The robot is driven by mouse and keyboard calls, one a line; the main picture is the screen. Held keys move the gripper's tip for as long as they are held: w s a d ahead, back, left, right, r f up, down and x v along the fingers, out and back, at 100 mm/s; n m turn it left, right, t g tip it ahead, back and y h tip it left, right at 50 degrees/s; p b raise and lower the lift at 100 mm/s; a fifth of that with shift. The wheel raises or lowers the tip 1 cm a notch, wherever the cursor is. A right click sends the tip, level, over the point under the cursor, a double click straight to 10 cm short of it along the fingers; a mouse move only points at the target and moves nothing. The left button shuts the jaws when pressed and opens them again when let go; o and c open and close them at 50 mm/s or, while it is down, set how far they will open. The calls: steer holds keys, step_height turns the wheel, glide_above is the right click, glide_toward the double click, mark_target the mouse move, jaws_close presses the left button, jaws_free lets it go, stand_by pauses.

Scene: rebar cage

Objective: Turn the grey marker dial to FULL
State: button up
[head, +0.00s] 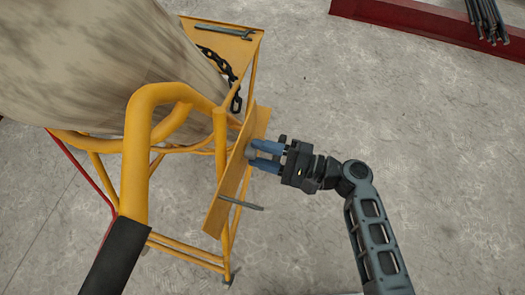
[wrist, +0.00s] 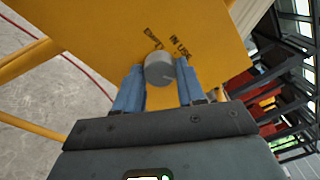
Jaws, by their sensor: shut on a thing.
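The grey marker dial (wrist: 159,68) is a round knob on a yellow panel (wrist: 90,25). In the head view the panel (head: 224,205) is a tilted plate on the side of a yellow frame. My gripper (head: 255,153) reaches in from the right, its blue fingers at the panel. In the wrist view my gripper (wrist: 160,72) is shut on the dial, one finger on each side. Black lettering "IN USE" (wrist: 180,47) shows above and right of the dial; another black word (wrist: 153,38) above it is hard to read. I cannot tell which mark the dial points to.
A large pale cylinder (head: 95,60) stands within the yellow tube frame (head: 138,150) at left. A black chain (head: 218,65) hangs by the upper shelf, which holds a wrench-like tool (head: 224,31). A grey rod (head: 241,203) sticks out below the dial.

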steer(key=o, duration=1)
steer(key=shift+o, duration=0.2)
steer(key=v, duration=0.8)
